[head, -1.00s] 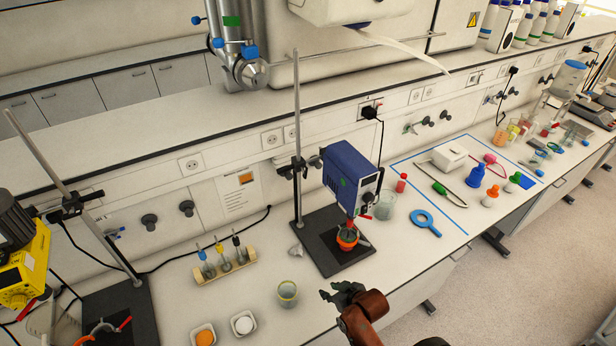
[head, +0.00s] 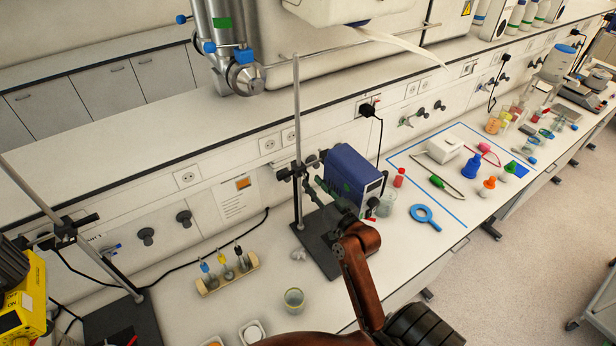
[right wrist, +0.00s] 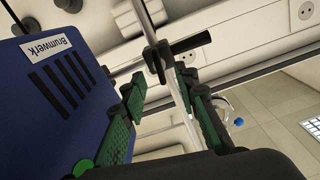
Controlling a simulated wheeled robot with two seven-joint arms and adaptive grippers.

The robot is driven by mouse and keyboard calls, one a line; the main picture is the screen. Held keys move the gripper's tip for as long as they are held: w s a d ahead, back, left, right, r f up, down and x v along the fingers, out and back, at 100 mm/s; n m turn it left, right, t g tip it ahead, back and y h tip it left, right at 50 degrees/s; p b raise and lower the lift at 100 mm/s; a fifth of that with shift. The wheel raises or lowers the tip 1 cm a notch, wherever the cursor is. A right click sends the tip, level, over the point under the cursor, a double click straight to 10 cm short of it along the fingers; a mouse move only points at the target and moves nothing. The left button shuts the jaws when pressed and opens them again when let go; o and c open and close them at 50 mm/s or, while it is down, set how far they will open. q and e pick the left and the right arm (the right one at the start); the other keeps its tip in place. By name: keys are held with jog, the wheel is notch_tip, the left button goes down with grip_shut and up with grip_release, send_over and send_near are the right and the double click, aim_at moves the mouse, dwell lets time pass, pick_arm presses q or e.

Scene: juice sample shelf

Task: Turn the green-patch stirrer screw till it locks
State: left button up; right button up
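The blue stirrer (head: 352,176) hangs on an upright metal rod (head: 297,110) over a dark base plate (head: 318,236). In the right wrist view a black screw handle (right wrist: 190,43) sticks out beside the rod, beyond my fingertips. My right gripper (head: 323,189) is beside the stirrer, below the clamp; its green-padded fingers (right wrist: 160,80) are apart and empty. My left gripper is out of view.
A glass beaker (head: 293,300) and a vial rack (head: 228,276) stand left of the base plate. A yellow device (head: 22,305) stands at far left. Bottles and a blue ring (head: 426,219) lie to the right. My right arm hides the vessel below the stirrer.

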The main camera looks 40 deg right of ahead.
aim_at(305, 177)
jog(key=w, duration=0.3)
jog(key=shift+d+f+p, duration=0.1)
jog(key=shift+d+p, duration=0.05)
jog(key=shift+p, duration=0.15)
jog(key=shift+s, duration=0.1)
jog(key=c, duration=0.5)
jog(key=shift+c, duration=1)
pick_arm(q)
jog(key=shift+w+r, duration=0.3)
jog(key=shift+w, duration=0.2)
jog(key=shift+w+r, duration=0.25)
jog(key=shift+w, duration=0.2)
pick_arm(e)
grip_shut()
